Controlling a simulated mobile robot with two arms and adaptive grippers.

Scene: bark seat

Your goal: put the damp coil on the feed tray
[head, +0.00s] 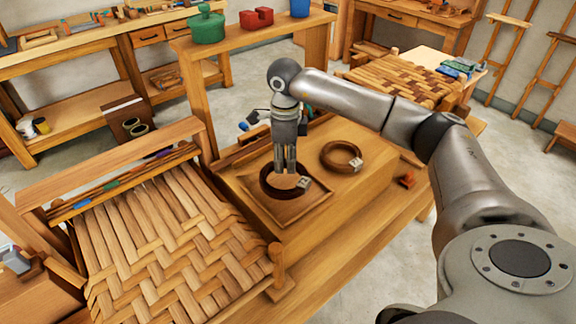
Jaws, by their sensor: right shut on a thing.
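A dark brown bark coil (267,188) with a pale tag (304,183) is at my right gripper (285,172). The gripper points straight down and is shut on the coil's far side. This coil is over or on a shallow square wooden tray (300,212); I cannot tell whether it touches the tray floor. A second, browner coil (326,158) with a pale tag lies on the wooden bench top to the right of the tray. The tag writing is too small to read, so which coil is damp does not show. My left gripper is out of view.
A woven bark seat frame (165,235) stands at the left, close to the tray. A raised shelf (260,42) behind holds a green pot (208,27), a red block (256,18) and a blue cup (300,8). Another woven seat (402,80) is at the back right.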

